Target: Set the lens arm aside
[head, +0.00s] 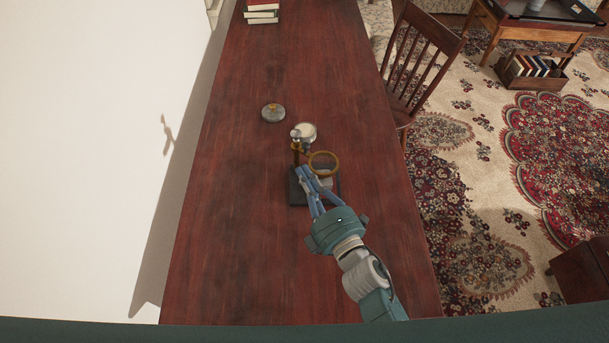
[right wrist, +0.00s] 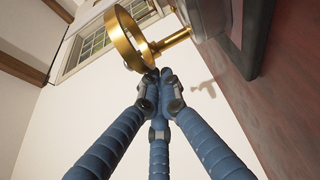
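The lens arm is a brass ring (head: 322,163) on a short brass rod, fixed to a small stand with a dark base (head: 296,194) on the red-brown table. The brass ring (right wrist: 124,40) and its rod (right wrist: 176,39) also show large in the right wrist view. My right gripper (head: 306,171) reaches in over the stand's base, its tips by the ring's near left side. In the right wrist view the gripper (right wrist: 158,75) has its blue fingers drawn together, with nothing visible between them. The tips are at the ring's lower edge; I cannot tell whether they touch it. My left gripper is out of view.
A pale round piece (head: 306,131) is at the far side of the stand. A grey disc with a brass knob (head: 273,113) sits further back. Books (head: 262,12) lie at the far end. A chair (head: 425,60) stands at the right edge. The table's left and near areas are clear.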

